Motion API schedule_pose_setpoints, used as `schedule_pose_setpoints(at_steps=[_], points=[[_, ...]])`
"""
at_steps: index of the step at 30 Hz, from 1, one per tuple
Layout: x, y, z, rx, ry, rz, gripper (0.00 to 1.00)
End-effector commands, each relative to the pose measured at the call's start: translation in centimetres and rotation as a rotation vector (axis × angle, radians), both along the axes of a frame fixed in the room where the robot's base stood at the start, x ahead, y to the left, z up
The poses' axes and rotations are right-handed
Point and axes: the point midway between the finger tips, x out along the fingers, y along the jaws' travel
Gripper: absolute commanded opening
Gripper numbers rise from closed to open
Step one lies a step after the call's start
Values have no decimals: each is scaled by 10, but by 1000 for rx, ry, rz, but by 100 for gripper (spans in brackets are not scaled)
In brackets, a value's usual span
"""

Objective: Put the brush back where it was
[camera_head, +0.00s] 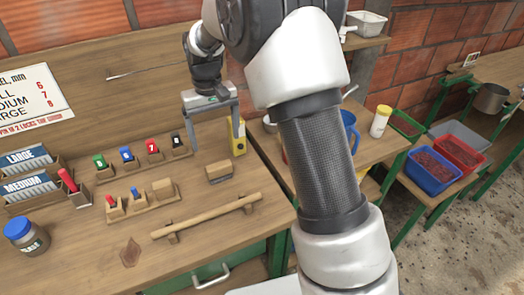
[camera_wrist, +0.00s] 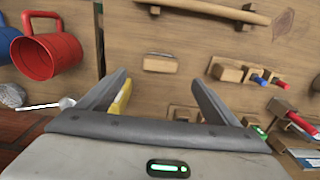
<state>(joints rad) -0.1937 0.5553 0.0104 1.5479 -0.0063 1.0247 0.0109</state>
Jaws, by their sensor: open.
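The brush (camera_head: 218,171) looks like a small wooden block with a darker underside. It lies on the wooden bench top, between the row of coloured-tag holders and the long wooden rail. In the wrist view the brush (camera_wrist: 160,63) lies just beyond the fingertips, near the middle of the gap. My gripper (camera_head: 214,138) is open and above the back part of the bench, behind the brush. In the wrist view my gripper (camera_wrist: 156,77) has its two fingers spread, with nothing between them. The brush is not held.
A long wooden rail (camera_head: 208,217) stands in front of the brush. Holders with coloured tags (camera_head: 150,155) are at left, and a yellow object (camera_head: 239,137) stands close at right. A jar with a blue lid (camera_head: 25,234) is at far left. A red mug (camera_wrist: 48,54) shows at wrist-view left.

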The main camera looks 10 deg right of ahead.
Motion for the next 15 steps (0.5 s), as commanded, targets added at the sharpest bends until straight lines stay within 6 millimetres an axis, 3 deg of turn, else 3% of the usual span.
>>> schedule_pose_setpoints(at_steps=[5,9,15], points=[[-40,-28,72,15,-96,-37,85],[-97,-56,124,27,-189,-77,85],[-187,-86,161,39,-326,-129,85]])
